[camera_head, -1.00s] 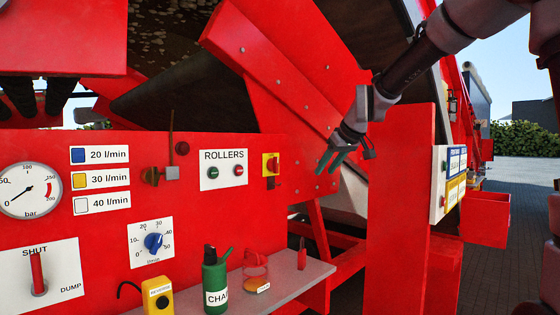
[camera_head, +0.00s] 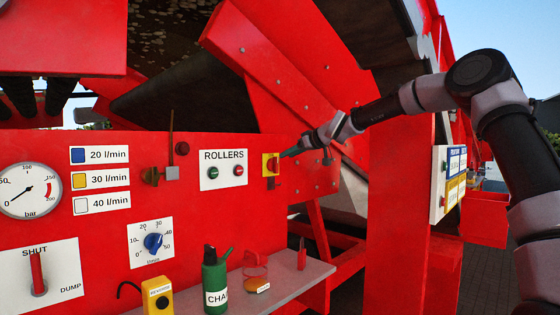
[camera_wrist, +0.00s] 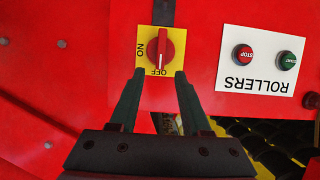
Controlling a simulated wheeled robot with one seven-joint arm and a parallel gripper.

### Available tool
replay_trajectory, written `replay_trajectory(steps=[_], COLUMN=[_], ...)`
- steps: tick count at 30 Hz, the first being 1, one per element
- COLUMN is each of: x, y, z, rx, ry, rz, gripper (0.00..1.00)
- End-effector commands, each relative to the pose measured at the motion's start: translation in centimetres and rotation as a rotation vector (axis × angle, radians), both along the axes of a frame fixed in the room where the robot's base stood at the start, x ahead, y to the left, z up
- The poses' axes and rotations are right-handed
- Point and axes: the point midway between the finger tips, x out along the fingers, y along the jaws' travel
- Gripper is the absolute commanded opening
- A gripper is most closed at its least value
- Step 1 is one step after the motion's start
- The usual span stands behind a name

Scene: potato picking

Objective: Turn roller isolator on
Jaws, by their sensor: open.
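The roller isolator is a red rotary knob (camera_wrist: 165,47) on a yellow plate (camera_wrist: 146,38), marked ON and OFF. It also shows on the red panel in the head view (camera_head: 271,163), right of the ROLLERS plate. In the wrist view the picture is upside down; the knob's white mark lies on the OFF side. My gripper (camera_wrist: 159,74) is open, its two dark green fingers spread on either side of the knob's OFF end, with nothing between them. In the head view my gripper (camera_head: 288,153) is just right of the isolator; contact cannot be told.
The ROLLERS plate (camera_head: 223,170) with a green and a red button sits left of the isolator. A grey shelf (camera_head: 300,278) below holds a green bottle (camera_head: 215,275) and a yellow remote (camera_head: 158,297). A red post (camera_head: 400,215) stands to the right.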

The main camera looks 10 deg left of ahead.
Motion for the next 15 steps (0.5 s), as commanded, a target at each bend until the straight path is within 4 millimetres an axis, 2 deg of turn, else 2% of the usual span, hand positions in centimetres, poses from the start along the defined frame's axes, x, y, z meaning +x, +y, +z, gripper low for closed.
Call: replay_trajectory(steps=[1, 6, 15], x=[0.4, 2.0, 3.3], y=[0.9, 2.8, 4.2], z=[-0.4, -1.4, -2.2], rx=[0.000, -0.001, -0.001], ry=[0.000, 0.000, 0.000], rz=[0.003, 0.002, 0.000], gripper=[0.47, 0.47, 0.47])
